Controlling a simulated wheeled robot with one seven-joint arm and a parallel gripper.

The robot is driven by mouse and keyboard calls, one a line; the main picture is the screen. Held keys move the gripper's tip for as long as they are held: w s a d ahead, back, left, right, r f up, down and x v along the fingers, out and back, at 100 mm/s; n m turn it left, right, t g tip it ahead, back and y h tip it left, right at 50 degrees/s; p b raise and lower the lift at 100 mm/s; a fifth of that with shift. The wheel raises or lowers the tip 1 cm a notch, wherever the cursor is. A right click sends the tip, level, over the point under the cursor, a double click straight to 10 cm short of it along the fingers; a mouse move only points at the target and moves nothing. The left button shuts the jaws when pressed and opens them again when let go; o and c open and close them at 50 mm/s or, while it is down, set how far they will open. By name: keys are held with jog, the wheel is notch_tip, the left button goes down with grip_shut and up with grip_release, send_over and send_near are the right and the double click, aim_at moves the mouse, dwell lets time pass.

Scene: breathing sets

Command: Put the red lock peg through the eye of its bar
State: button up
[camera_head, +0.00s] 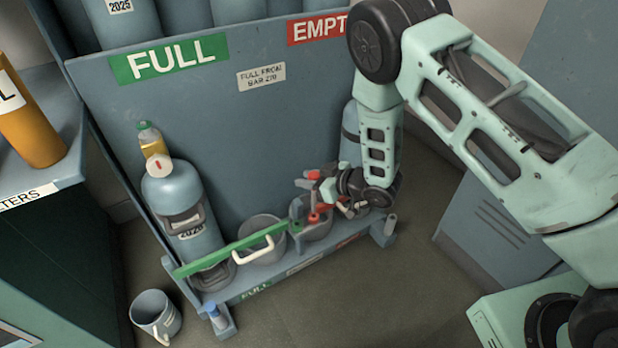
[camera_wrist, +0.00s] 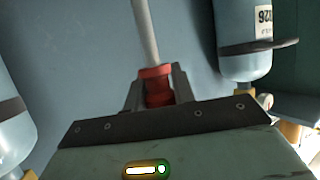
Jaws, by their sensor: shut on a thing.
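My gripper (camera_wrist: 158,92) is shut on the red lock peg. In the wrist view the peg's red head (camera_wrist: 157,74) sits between the two fingers, and its plain grey shank (camera_wrist: 146,30) points away from my gripper. In the head view my gripper (camera_head: 325,188) is low in front of the rack's EMPTY side, and the peg there is small and hard to make out among several red parts. I cannot make out the red bar or its eye for certain; my gripper and forearm cover much of that side. No bar touches the shank in the wrist view.
The green bar (camera_head: 230,250) crosses the FULL side before a blue cylinder (camera_head: 190,235). A pot (camera_head: 262,232) and a grey caddy (camera_head: 318,231) stand on the rack's base. Another cylinder (camera_head: 350,135) is behind my arm.

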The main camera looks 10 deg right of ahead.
jog(key=shift+f+b, duration=0.8)
jog(key=shift+f, duration=0.85)
jog(key=o, duration=1.1)
jog(key=shift+c, duration=0.2)
jog(key=p+v, duration=0.4)
jog(key=v, duration=1.3)
jog(key=shift+s+d+p, duration=0.2)
jog(key=shift+p, duration=0.1)
